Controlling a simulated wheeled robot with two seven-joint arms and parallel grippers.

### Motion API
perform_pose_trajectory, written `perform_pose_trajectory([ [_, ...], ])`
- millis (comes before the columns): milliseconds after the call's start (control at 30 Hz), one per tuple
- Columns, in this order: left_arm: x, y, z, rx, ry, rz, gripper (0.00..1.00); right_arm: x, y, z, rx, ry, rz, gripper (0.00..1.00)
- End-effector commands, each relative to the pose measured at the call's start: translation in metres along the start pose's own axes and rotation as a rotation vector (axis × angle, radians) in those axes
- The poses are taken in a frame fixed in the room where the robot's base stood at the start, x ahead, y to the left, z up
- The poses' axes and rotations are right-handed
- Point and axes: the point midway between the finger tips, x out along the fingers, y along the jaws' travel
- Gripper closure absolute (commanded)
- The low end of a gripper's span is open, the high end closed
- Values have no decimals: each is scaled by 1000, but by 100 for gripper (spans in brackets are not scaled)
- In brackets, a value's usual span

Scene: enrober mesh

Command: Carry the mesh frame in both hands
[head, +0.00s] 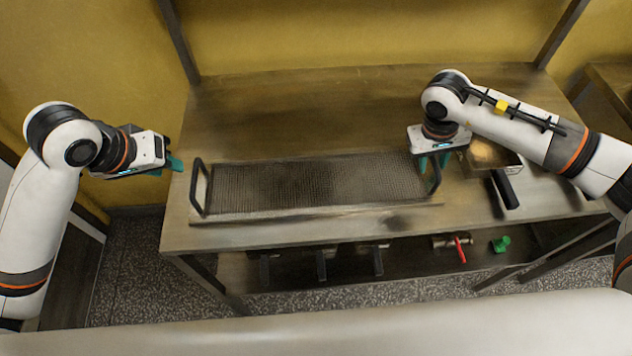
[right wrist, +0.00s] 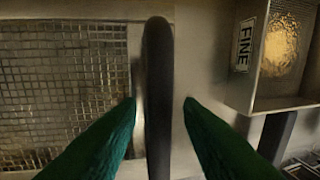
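The mesh frame (head: 310,183) lies flat on the metal table, with a black upright handle at each end. My left gripper (head: 176,164) is to the left of the left handle (head: 198,187), apart from it, with its green fingertips pointing at it; its opening is too small to tell. My right gripper (head: 436,160) is above the right handle (head: 434,174). In the right wrist view the green fingers (right wrist: 160,100) are open, one on each side of the black handle (right wrist: 158,70), with gaps showing. The mesh (right wrist: 60,85) is left of it.
A metal tray (head: 490,154) with a black handle stands right of the frame; its label in the right wrist view (right wrist: 246,45) reads FINE. A red item (head: 460,250) and a green item (head: 501,244) are below the tabletop (head: 300,95). The back of the table is clear.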

Motion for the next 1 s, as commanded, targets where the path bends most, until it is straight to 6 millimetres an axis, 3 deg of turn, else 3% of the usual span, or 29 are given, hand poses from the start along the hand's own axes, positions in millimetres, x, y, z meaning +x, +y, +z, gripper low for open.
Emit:
perform_pose_trajectory([
  [233,-8,0,0,0,1,1,67,-15,0,1,0,-4,1,67],
  [700,-8,0,0,0,1,0,67,-106,1,1,0,-3,1,67],
  [1000,-8,0,0,0,1,0,67,-120,0,0,0,0,0,67],
])
